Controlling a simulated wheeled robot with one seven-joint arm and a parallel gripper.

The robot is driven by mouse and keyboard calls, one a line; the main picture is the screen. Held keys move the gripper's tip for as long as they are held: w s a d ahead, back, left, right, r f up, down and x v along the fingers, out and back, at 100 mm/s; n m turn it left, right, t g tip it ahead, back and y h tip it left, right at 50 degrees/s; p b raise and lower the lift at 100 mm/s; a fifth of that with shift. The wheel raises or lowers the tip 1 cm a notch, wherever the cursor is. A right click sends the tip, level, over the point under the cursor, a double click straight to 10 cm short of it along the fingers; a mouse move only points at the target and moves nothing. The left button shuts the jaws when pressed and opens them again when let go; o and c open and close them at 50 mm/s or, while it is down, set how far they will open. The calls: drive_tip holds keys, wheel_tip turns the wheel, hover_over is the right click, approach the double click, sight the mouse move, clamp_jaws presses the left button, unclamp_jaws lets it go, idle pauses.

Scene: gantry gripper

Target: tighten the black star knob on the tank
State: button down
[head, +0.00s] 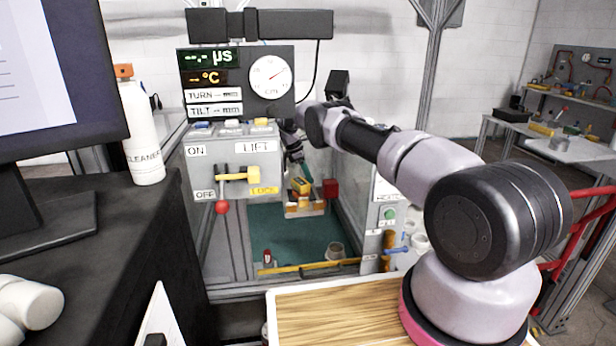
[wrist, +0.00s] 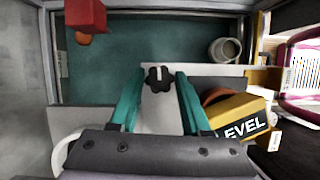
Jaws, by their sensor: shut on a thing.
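The black star knob (wrist: 158,78) shows in the wrist view at the near edge of the teal-floored tank (wrist: 165,42), on a pale grey plate. My gripper (wrist: 160,74) has teal fingers on the left and right sides of the knob, with their tips shut on it. In the head view my arm reaches into the tank frame, and a bit of a teal finger (head: 305,169) shows there. The knob cannot be made out in the head view. The tank floor (head: 285,228) shows below the arm.
A yellow block marked LEVEL (wrist: 240,117) lies close to the right finger. A red block (wrist: 86,14) and a grey cup (wrist: 224,50) are in or over the tank. The control panel (head: 238,172) with a red-knobbed lever stands left of my arm. A wooden board (head: 335,312) is in front.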

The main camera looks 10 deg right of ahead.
drive_tip(key=shift+m, duration=0.5)
idle(0.4)
drive_tip(key=shift+c, duration=1.9)
unclamp_jaws()
wheel_tip(320, 180, up, 10)
